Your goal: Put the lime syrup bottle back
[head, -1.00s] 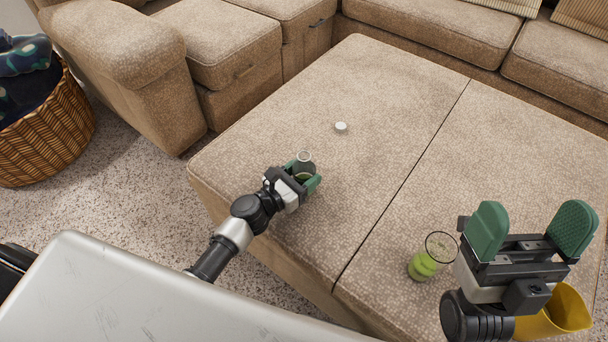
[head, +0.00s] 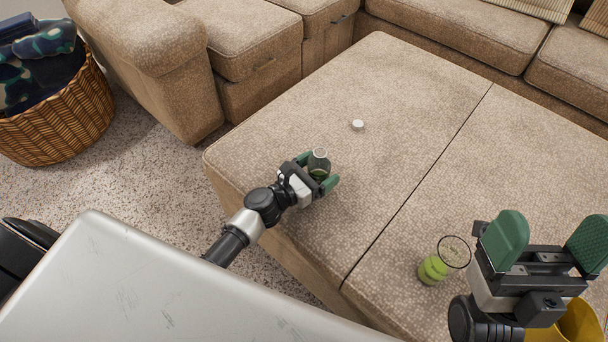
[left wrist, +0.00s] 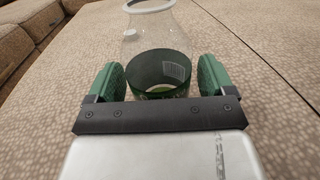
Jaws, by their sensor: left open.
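The bottle (head: 319,165) is clear glass with a dark green label and an open, light-rimmed neck. It stands upright near the left front part of the beige ottoman. My left gripper (head: 319,178) is open around it, with green fingers on both sides. A small white cap (head: 357,125) lies behind the bottle. My right gripper (head: 545,245) is open and empty at the lower right.
A glass with green liquid (head: 433,270) stands on the ottoman (head: 400,90) beside my right gripper. A yellow container (head: 578,325) is partly hidden below that gripper. Sofas surround the back, and a wicker basket (head: 60,125) stands at left. The ottoman's middle is clear.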

